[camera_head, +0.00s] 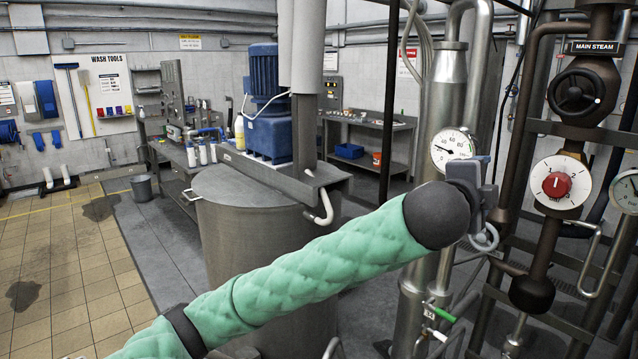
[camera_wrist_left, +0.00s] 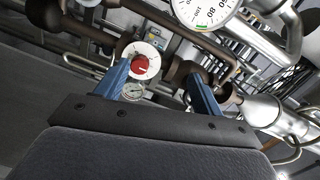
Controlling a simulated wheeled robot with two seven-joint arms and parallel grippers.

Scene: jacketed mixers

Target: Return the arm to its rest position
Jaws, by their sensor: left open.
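My left arm (camera_head: 318,255), in a green quilted sleeve with black joints, reaches from the bottom left up to the right across the head view. Its gripper (camera_head: 482,185) is in front of the steel column and left of the red-knobbed dial. In the left wrist view the two blue fingers of the left gripper (camera_wrist_left: 160,82) stand wide apart, with nothing visible between them but background pipework and the dial. My right gripper is in neither view.
A pressure gauge (camera_head: 453,146) sits close behind the gripper. Main steam pipework with a round red-knobbed dial (camera_head: 560,183) stands at the right. A large grey mixer vessel (camera_head: 245,235) stands behind the sleeve. Tiled floor (camera_head: 60,270) at the left is open.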

